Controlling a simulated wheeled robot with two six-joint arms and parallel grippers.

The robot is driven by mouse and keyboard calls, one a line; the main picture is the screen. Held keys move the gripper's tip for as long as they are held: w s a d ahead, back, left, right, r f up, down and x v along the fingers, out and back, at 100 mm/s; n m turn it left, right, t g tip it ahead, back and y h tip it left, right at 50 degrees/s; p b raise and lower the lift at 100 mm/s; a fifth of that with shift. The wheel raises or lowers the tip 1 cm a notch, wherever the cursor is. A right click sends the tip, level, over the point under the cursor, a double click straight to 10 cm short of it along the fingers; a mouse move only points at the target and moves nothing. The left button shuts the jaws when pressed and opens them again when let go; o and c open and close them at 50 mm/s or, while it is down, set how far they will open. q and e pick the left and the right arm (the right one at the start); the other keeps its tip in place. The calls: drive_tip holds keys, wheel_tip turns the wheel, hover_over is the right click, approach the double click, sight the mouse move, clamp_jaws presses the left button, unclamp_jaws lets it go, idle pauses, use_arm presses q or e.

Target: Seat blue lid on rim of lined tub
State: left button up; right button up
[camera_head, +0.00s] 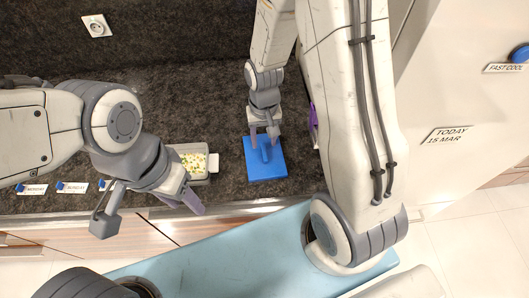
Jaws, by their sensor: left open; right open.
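The blue lid (267,171) lies flat on the dark counter, with a raised blue handle on top. The tub (198,181) is a grey container to the left of the lid, filled with pale, yellow and green pieces. Its left part is hidden behind my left gripper. My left gripper (150,207) is open and empty, its fingers spread in front of the tub near the counter's front edge. My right gripper (264,133) is open above the far part of the lid, with its fingertips close to the handle; I cannot tell whether they touch it.
A purple item (313,122) stands right of the lid, partly hidden by my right arm. Small day labels (72,187) with blue tabs line the counter's front left. A white cabinet (455,95) with labels rises at right. Bare counter (224,125) lies behind the tub and lid.

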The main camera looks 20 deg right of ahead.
sight(264, 150)
drive_tip(key=shift+f+p, duration=0.5)
drive_tip(key=shift+f, duration=1.8)
clamp_jaws()
